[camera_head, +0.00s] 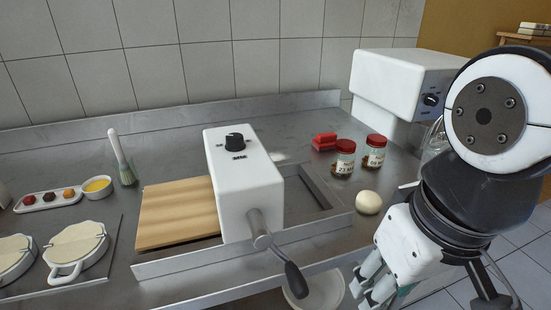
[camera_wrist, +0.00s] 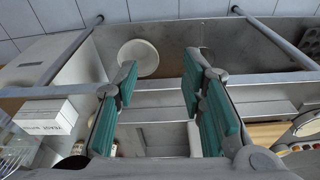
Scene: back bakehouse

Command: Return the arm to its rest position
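My gripper (camera_head: 368,285) hangs low at the right in the head view, beside the bench's front edge, with my arm folded above it. In the wrist view my gripper (camera_wrist: 158,82) shows its teal finger pads spread apart with nothing held between them. The wrist camera looks down at shelving at the bench front, with a round white bowl (camera_wrist: 138,56) beyond the fingers.
The steel bench (camera_head: 330,245) carries a white machine with a crank (camera_head: 252,190), a wooden board (camera_head: 178,212), two red-lidded jars (camera_head: 345,158) and a dough ball (camera_head: 368,202). A white mixer (camera_head: 400,85) stands behind my arm. A white box (camera_wrist: 45,115) shows in the wrist view.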

